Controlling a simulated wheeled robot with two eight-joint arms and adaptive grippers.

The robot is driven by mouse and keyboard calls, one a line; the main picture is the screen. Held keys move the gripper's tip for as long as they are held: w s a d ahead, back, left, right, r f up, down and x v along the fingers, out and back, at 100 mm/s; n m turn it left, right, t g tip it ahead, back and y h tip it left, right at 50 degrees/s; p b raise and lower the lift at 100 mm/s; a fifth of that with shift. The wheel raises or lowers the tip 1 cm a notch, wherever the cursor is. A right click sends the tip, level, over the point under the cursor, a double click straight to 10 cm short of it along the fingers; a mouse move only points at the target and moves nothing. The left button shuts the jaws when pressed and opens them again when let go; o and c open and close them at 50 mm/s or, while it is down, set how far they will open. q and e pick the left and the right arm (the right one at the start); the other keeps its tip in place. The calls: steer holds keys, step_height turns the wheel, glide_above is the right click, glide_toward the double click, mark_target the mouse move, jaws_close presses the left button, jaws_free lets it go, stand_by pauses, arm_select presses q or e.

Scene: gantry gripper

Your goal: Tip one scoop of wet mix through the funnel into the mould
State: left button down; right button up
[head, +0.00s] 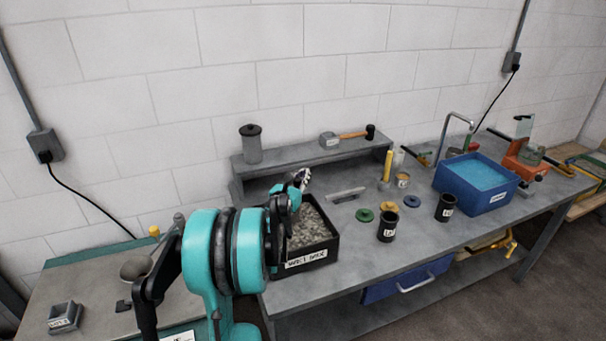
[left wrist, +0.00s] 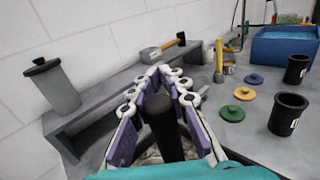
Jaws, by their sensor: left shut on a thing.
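My left gripper (head: 300,180) is over the black box (head: 318,258) of grey, lumpy mix (head: 312,232). In the left wrist view its purple-padded fingers (left wrist: 163,85) are shut on a thick black handle (left wrist: 163,125), likely the scoop's. The scoop's bowl is hidden, so I cannot tell whether it holds mix. A round grey bowl-like piece (head: 136,268), possibly the funnel, stands on the left table, partly behind my arm. A small square grey block with a label (head: 65,316), possibly the mould, sits at the front left. My right gripper is out of view.
A grey shelf (head: 280,164) behind the box carries a lidded canister (head: 251,145) and a hammer (head: 352,135). Right of the box are coloured discs (head: 389,206), two black cups (head: 388,228) and a blue water tub (head: 473,184).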

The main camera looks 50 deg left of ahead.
arm_select(q)
step_height(320, 180, down, 7)
steer(key=b, duration=0.5)
steer(key=shift+s+d+p, duration=0.75)
steer(key=shift+s+d, duration=0.6)
steer(key=shift+d, duration=1.9)
steer(key=w+a+r+p, duration=0.1)
steer(key=a+r+p, duration=0.2)
steer(key=r+p, duration=0.8)
step_height(320, 180, up, 5)
steer(key=shift+w+a+r, duration=0.1)
steer(key=shift+w+a, duration=0.05)
steer(key=shift+w, duration=0.05)
